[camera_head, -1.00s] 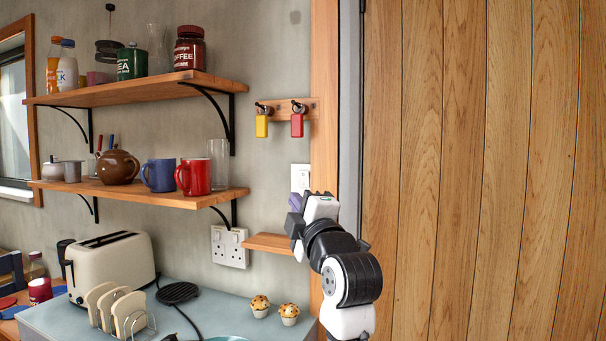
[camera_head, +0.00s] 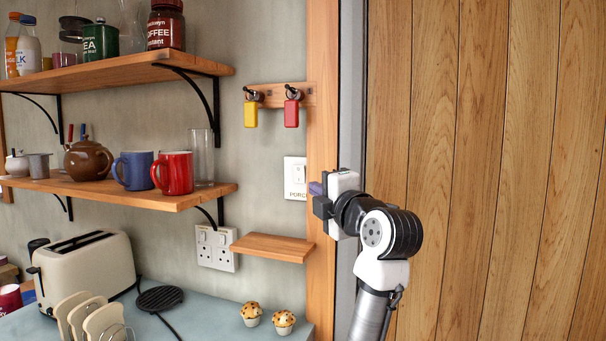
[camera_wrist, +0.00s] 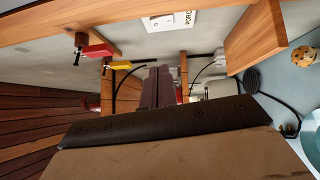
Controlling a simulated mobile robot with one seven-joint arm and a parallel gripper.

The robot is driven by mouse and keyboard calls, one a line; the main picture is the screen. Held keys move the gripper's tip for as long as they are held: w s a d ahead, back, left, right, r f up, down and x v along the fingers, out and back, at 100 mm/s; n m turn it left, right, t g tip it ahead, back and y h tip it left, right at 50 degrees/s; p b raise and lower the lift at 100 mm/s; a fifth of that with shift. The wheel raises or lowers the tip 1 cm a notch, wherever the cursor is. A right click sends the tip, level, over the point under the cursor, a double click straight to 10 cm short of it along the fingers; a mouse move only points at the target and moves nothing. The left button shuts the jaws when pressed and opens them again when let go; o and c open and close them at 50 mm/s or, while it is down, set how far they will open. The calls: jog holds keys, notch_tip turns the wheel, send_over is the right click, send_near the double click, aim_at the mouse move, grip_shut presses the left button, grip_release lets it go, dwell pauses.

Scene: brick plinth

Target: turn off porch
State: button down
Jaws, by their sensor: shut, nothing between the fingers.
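The porch switch is a white wall plate (camera_head: 295,178) with a small rocker, lettered "PORC…" along its lower part. It is mounted on the grey wall just left of the wooden door post. The plate also shows at the top of the wrist view (camera_wrist: 170,20), lying sideways. I cannot tell the rocker's position. My gripper (camera_head: 316,188) is shut and empty, its purple-grey fingertips pointing left, just right of the plate's lower edge in the head view. I cannot tell its distance from the wall. The closed fingers (camera_wrist: 158,88) show mid-picture in the wrist view.
A small wooden shelf (camera_head: 273,247) juts out below the switch, beside a double socket (camera_head: 216,248). Yellow (camera_head: 251,114) and red (camera_head: 292,113) key tags hang above it. The door post (camera_head: 322,120) stands close to my gripper. Muffins (camera_head: 284,322) and a toaster (camera_head: 86,265) sit on the counter.

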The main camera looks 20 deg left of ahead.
jog(key=p, duration=0.5)
send_near(296, 167)
jog(key=a, duration=0.4)
jog(key=shift+w+f+p, duration=0.15)
jog(key=shift+w+p, duration=0.6)
jog(key=shift+w, duration=1.4)
jog(key=shift+w+d+b, duration=0.15)
jog(key=shift+b, duration=0.5)
jog(key=shift+w+r+b, duration=0.1)
jog(key=shift+r+b, duration=0.1)
jog(key=shift+b, duration=0.15)
jog(key=shift+r+p, duration=0.2)
jog(key=shift+p, duration=0.1)
jog(key=shift+a, duration=0.2)
